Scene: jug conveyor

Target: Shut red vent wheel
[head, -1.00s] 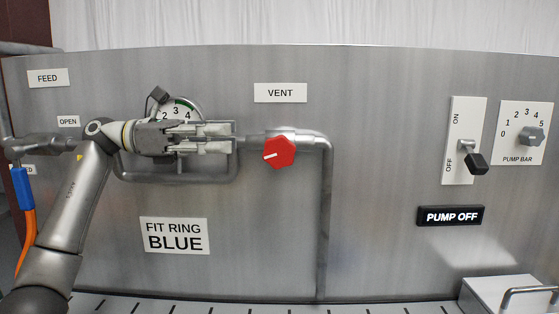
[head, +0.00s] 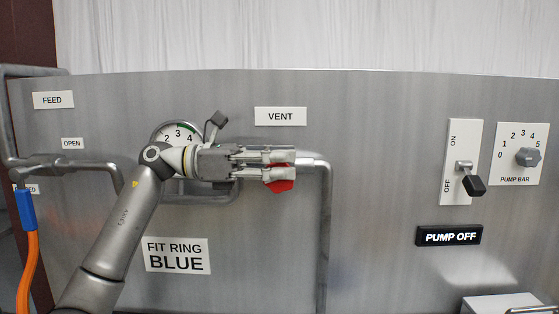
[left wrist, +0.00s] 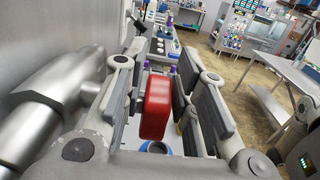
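The red vent wheel (head: 281,187) sits on the pipe below the VENT label and is mostly hidden behind my left gripper (head: 285,166) in the head view. In the left wrist view the red wheel (left wrist: 156,104) stands between the two fingers of my left gripper (left wrist: 159,75). The fingers are open around it, one on each side, with narrow gaps showing. The wheel's pointer mark is hidden now. My right gripper is not in view.
The grey pipe (head: 325,235) bends down right of the wheel. A gauge (head: 178,132) is partly behind my left wrist. A pump switch (head: 466,168), pump bar knob (head: 528,157) and PUMP OFF sign (head: 450,236) are on the panel's right.

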